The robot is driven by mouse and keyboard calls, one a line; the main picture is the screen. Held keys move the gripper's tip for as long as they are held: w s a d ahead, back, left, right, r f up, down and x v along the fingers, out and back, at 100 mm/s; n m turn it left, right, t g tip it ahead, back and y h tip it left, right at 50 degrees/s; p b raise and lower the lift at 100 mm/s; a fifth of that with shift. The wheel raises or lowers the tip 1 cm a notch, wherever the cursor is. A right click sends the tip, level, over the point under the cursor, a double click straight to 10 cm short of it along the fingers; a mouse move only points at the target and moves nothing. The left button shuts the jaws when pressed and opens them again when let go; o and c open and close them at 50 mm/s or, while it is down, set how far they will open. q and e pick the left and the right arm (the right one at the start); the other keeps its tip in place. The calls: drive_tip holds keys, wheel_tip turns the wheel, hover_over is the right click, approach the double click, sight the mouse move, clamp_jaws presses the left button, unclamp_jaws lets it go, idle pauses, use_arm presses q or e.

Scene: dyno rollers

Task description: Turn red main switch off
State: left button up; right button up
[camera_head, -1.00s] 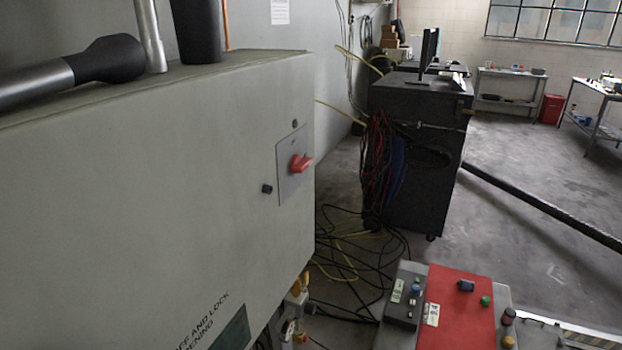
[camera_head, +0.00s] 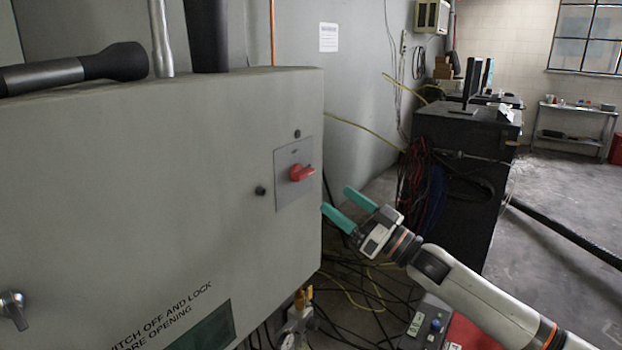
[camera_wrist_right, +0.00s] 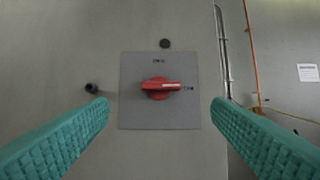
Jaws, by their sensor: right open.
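The red main switch (camera_head: 301,173) is a rotary knob on a square grey plate (camera_head: 283,198) near the right edge of the cabinet's front. In the right wrist view the red switch (camera_wrist_right: 158,88) is centred between my fingers, its handle lying horizontally and pointing right, towards a small label. My right gripper (camera_head: 342,204) is open, with two teal fingers, to the right of and a little below the switch. It is apart from the switch and holds nothing. My left gripper is not in view.
The large grey cabinet (camera_head: 130,190) fills the left, with a silver handle (camera_head: 12,308) and a black knob (camera_head: 260,190) on its front. A flashlight (camera_head: 75,70) lies on top. A dark cart (camera_head: 465,165) with cables stands behind my right arm.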

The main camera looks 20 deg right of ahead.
sight(308, 176)
drive_tip(key=p+x, duration=0.2)
drive_tip(key=x, duration=0.5)
drive_tip(key=shift+w+r, duration=0.2)
drive_tip(key=shift+r, duration=0.05)
drive_tip(key=shift+w+a, duration=0.35)
drive_tip(key=shift+w, duration=0.05)
drive_tip(key=c, duration=1)
